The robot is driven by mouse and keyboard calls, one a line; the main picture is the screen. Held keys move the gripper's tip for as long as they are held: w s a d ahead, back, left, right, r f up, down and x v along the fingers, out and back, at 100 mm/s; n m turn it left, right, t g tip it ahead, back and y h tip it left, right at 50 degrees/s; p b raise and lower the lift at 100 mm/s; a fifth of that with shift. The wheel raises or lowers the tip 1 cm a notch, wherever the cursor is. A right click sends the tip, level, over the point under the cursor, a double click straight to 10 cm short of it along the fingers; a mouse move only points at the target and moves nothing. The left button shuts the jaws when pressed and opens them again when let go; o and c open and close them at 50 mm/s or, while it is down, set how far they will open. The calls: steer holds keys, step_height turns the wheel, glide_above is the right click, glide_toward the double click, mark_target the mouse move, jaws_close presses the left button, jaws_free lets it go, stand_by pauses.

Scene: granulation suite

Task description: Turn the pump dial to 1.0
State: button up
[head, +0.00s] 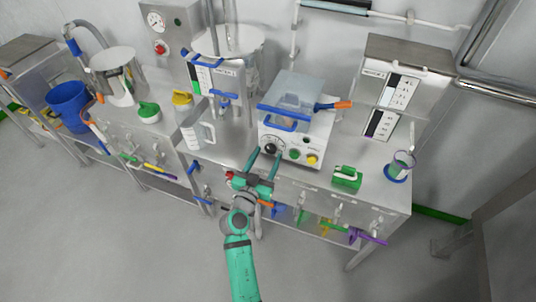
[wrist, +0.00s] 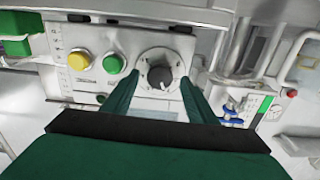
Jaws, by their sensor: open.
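The pump (head: 318,130) is a white box with a translucent lid on the steel bench. Its dial (head: 271,146) is on the left of the front panel. In the wrist view the dial (wrist: 159,70) has a pale scale ring and a dark knob in the middle; the scale figures are too small to read. My gripper (head: 265,153) is open in front of the panel. In the wrist view my gripper's (wrist: 162,80) two green fingers stand either side of the dial, apart from each other. I cannot tell whether they touch the knob.
Beside the dial are a green button (wrist: 114,64) and a yellow button (wrist: 79,60). A blue bar handle (head: 284,111) crosses the pump's front above the panel. A clear jug (head: 194,130) stands left of the pump. A green box-like item (head: 346,178) lies to its right.

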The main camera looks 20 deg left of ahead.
steer(key=shift+w, duration=0.75)
steer(key=shift+c, duration=0.7)
steer(key=c, duration=0.9)
steer(key=shift+c, duration=0.2)
steer(key=shift+n, duration=0.4)
steer(key=n, duration=0.4)
steer(key=shift+n, duration=0.3)
steer(key=n, duration=0.4)
steer(key=shift+n, duration=0.3)
